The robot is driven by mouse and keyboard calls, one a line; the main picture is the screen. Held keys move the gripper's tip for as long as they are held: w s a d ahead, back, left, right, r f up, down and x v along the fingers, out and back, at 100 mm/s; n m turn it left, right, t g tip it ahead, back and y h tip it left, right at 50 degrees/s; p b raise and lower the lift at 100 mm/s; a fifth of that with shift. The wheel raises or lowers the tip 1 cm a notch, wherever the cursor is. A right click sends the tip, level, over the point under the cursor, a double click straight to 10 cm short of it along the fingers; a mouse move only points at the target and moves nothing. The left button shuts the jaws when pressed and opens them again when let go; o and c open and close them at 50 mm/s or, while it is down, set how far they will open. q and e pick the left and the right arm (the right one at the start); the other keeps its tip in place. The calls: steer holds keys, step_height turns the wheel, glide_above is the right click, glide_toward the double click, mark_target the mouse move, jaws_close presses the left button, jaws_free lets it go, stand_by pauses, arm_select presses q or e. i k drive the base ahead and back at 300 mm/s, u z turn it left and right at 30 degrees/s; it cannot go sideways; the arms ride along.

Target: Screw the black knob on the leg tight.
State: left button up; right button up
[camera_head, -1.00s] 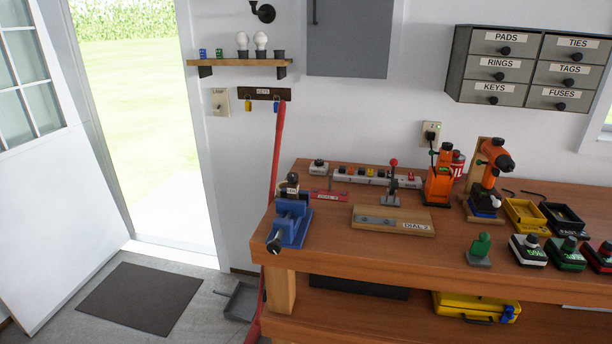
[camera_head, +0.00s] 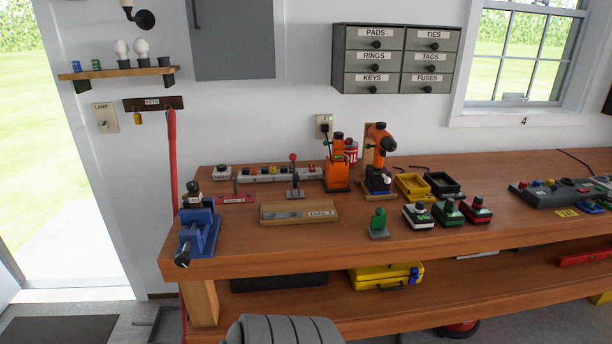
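The workbench (camera_head: 345,247) stands across the middle, with a thick wooden leg (camera_head: 201,303) at its front left corner. I see no black knob on the part of this leg that shows. A blue vise (camera_head: 199,236) with a black-ended handle is at the bench's left end. Neither of my grippers is in view. A ribbed grey shape (camera_head: 283,331), which seems to be part of one of my arms, shows at the bottom edge and covers part of the lower shelf.
An orange drill (camera_head: 379,146), an orange tool (camera_head: 338,170), trays and several chargers crowd the bench top. A yellow case (camera_head: 386,276) sits on the lower shelf (camera_head: 345,315). A dark mat (camera_head: 58,330) lies on the floor at left, by the open doorway.

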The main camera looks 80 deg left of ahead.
mark_target(190, 186)
steer(key=z, duration=0.35)
steer(key=k, duration=1.1)
steer(key=u, duration=0.9)
